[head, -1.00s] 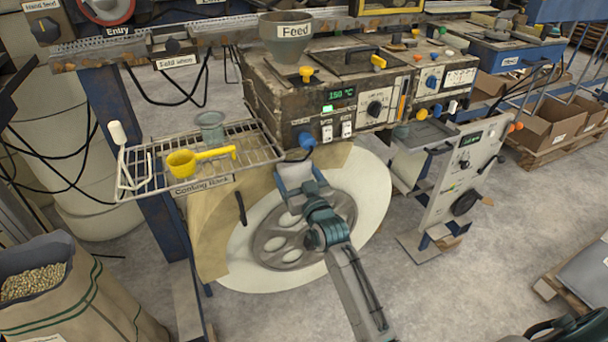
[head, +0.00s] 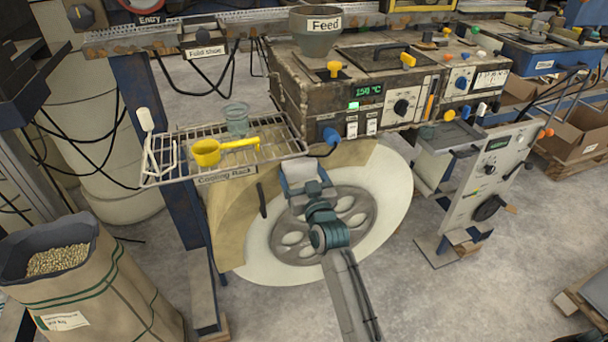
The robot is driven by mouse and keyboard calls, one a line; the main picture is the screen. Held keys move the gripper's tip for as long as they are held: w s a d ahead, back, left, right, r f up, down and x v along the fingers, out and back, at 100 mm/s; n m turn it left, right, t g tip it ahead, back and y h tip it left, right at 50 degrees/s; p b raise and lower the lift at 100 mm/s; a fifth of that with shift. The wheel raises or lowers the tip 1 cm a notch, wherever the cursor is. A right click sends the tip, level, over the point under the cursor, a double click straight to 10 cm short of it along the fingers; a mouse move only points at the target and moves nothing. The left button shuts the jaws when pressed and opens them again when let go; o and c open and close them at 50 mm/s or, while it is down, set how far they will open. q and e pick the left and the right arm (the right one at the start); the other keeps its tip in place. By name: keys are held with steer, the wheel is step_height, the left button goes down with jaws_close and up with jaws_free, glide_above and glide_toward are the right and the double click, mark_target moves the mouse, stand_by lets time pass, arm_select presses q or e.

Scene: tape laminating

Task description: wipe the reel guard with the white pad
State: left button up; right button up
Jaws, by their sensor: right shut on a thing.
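The reel guard appears to be the tan cover (head: 232,222) with a black handle, in the middle of the head view. It partly covers a large cream reel (head: 385,205) with a grey spoked hub (head: 290,238). My right gripper (head: 304,183) is shut on a whitish block, which looks like the white pad (head: 300,169). The pad is in front of the guard's upper part, just below the machine body. I cannot tell whether it touches the guard. My right forearm hides part of the reel and hub. My left gripper is not in view.
The wire cooling rack (head: 168,170) juts out left of the pad, carrying a yellow scoop (head: 207,152) and a grey-green cup (head: 237,118). A blue knob (head: 331,135) is close above the pad. A grey control panel (head: 490,185) stands right; a sack (head: 85,290) stands lower left.

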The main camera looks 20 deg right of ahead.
steer(key=shift+s+f, duration=0.15)
steer(key=shift+s, duration=0.4)
steer(key=shift+s+d, duration=0.1)
steer(key=shift+s, duration=2.3)
steer(key=shift+s, duration=0.1)
steer(key=shift+s, duration=1.4)
